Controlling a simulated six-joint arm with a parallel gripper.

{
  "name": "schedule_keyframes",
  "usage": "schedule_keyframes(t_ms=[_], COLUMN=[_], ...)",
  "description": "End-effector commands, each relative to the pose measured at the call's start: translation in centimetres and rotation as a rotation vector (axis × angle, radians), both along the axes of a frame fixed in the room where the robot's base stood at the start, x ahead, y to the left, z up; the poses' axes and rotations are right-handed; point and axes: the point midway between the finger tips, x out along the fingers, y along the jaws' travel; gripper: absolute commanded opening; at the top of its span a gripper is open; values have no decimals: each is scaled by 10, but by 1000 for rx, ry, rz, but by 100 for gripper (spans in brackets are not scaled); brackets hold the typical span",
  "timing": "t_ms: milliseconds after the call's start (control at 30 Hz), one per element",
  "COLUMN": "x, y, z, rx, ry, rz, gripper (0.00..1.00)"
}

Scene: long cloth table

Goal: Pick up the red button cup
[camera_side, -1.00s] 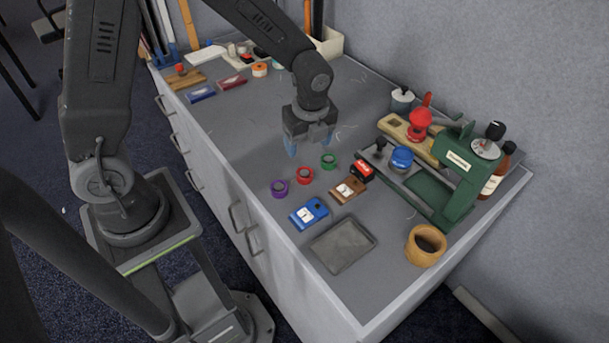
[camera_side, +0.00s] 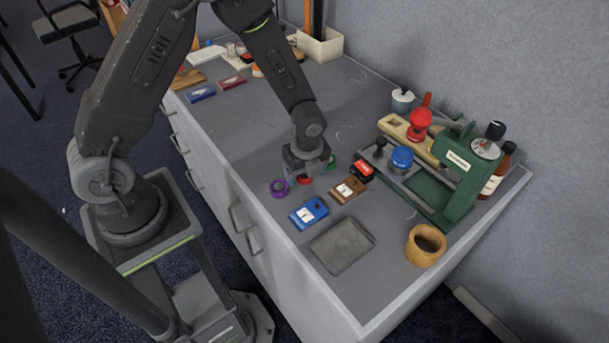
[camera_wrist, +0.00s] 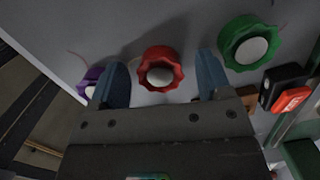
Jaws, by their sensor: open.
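The red button cup (camera_wrist: 157,57) has a scalloped rim and a pale round centre. In the wrist view it stands between the two blue fingers of my gripper (camera_wrist: 163,82), with a gap on each side. In the side view the red cup (camera_side: 304,180) shows only partly, under my gripper (camera_side: 306,172), which hides the rest. My gripper is open and low over the table. I cannot tell exactly how far the fingertips are above the tabletop.
The purple cup (camera_side: 279,188) stands close on the left and the green cup (camera_side: 330,162) close on the right. A blue box (camera_side: 309,213), a brown box (camera_side: 348,189) and a grey tray (camera_side: 342,246) lie in front. A green press (camera_side: 458,185) stands at the right.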

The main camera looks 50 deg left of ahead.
Motion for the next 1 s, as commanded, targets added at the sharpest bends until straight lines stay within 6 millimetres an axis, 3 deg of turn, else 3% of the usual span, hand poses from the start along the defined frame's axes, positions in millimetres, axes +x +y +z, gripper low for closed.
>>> schedule_keyframes(t_ms=[133,667,1000], x=[0,0,1], y=[0,0,0], z=[0,1,5], rx=[0,0,0], ry=[-1,0,-2], rz=[1,1,2], gripper=[70,19,18])
